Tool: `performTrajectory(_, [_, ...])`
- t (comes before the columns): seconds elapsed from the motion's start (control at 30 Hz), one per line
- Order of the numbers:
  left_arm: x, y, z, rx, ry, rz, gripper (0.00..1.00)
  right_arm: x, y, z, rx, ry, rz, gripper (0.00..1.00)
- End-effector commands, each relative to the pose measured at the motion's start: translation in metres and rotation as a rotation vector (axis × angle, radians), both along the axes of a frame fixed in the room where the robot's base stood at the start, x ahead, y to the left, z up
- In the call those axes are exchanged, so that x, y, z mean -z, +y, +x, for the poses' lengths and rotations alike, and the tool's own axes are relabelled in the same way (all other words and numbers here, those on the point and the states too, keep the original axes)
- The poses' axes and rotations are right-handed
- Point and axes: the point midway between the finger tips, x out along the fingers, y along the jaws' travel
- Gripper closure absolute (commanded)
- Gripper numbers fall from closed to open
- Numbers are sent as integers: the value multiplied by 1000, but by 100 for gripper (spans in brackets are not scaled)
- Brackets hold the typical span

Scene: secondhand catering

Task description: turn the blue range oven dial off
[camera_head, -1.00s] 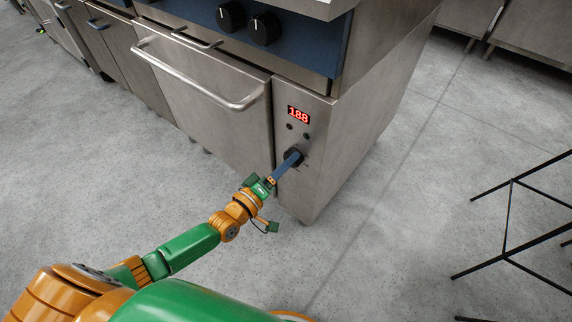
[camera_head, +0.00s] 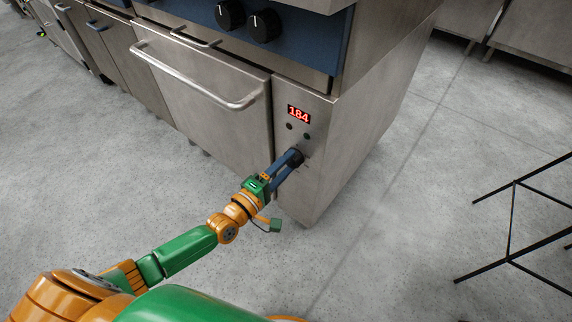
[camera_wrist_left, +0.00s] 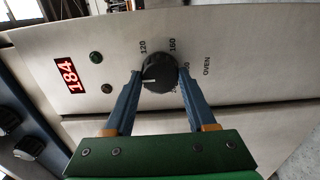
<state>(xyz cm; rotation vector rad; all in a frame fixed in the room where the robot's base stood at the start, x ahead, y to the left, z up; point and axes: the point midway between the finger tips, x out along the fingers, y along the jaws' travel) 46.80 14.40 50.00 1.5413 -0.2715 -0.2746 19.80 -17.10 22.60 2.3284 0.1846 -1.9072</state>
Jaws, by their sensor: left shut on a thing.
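The range (camera_head: 330,150) is a steel unit with a blue upper panel. Its black oven dial (camera_wrist_left: 160,72) sits low on the front panel, and in the head view the dial (camera_head: 297,158) is partly hidden by my fingers. In the left wrist view, numbers such as 120 and 160 and the word OVEN are printed around it. My left gripper (camera_wrist_left: 158,76) is shut on the dial, with one blue finger on each side. The arm also shows in the head view, reaching to the dial from the lower left. My right gripper is not in view.
A red display (camera_head: 299,114) above the dial reads 184, with two small lamps below it. Two black knobs (camera_head: 247,20) sit on the blue panel. The oven door handle (camera_head: 195,75) sticks out at left. A black metal frame (camera_head: 510,220) stands right; the floor between is clear.

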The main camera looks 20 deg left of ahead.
Motion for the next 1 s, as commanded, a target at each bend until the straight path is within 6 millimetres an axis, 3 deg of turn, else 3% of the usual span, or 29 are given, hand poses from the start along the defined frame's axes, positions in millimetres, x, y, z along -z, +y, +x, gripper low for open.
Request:
performTrajectory(0.33, [0,0,0,0,3,-4,99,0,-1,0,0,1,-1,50])
performTrajectory(0.37, [0,0,0,0,3,-4,41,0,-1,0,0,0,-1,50])
performTrajectory(0.47, [0,0,0,0,2,-5,14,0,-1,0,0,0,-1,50])
performTrajectory(0.77, [0,1,-2,0,2,-2,14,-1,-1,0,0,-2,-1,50])
performTrajectory(1.0, [-1,16,-46,1,5,0,14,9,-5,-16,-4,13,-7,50])
